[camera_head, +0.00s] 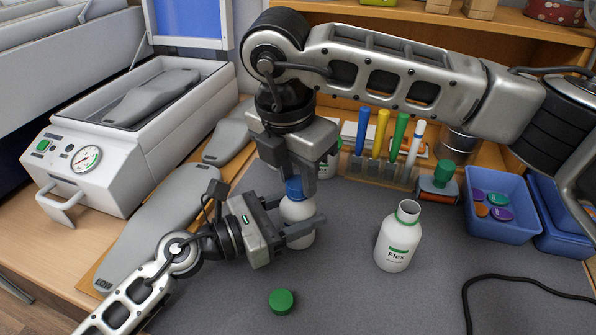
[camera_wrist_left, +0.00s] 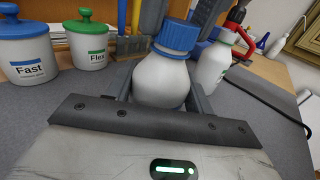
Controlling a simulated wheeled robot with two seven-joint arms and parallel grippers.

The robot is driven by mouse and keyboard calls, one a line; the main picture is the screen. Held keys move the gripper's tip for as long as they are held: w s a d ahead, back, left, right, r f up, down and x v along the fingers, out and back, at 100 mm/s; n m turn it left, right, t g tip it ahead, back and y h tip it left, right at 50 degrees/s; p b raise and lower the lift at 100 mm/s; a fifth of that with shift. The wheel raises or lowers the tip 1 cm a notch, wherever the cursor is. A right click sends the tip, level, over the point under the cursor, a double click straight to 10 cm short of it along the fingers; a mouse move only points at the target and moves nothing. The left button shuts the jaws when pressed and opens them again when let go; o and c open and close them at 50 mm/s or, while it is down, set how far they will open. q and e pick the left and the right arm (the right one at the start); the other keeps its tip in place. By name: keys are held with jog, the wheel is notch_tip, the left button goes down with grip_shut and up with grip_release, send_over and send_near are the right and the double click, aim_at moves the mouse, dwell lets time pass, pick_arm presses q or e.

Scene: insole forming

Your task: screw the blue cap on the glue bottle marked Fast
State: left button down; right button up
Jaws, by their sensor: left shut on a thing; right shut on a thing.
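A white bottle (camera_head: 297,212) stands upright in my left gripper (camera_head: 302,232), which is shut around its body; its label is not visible. It also shows in the left wrist view (camera_wrist_left: 160,82). A blue cap (camera_head: 293,189) sits at the top of this bottle, and it also shows in the left wrist view (camera_wrist_left: 178,37). My right gripper (camera_head: 302,175) comes down from above and is shut on the blue cap, with a finger on either side. I cannot tell how tightly the cap sits on the neck.
An uncapped Flex bottle (camera_head: 397,240) stands to the right. A loose green cap (camera_head: 282,301) lies in front. Lidded jars marked Fast (camera_wrist_left: 28,58) and Flex (camera_wrist_left: 90,48) stand nearby.

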jog(key=m, duration=0.5)
jog(key=shift+m+g, duration=0.3)
jog(key=shift+g, duration=0.1)
jog(key=m, duration=0.5)
jog(key=shift+g+h, duration=0.3)
jog(key=shift+g, duration=0.1)
jog(key=o, duration=0.9)
jog(key=shift+r, duration=0.1)
jog(key=shift+r, duration=2.15)
jog(key=shift+c, duration=0.2)
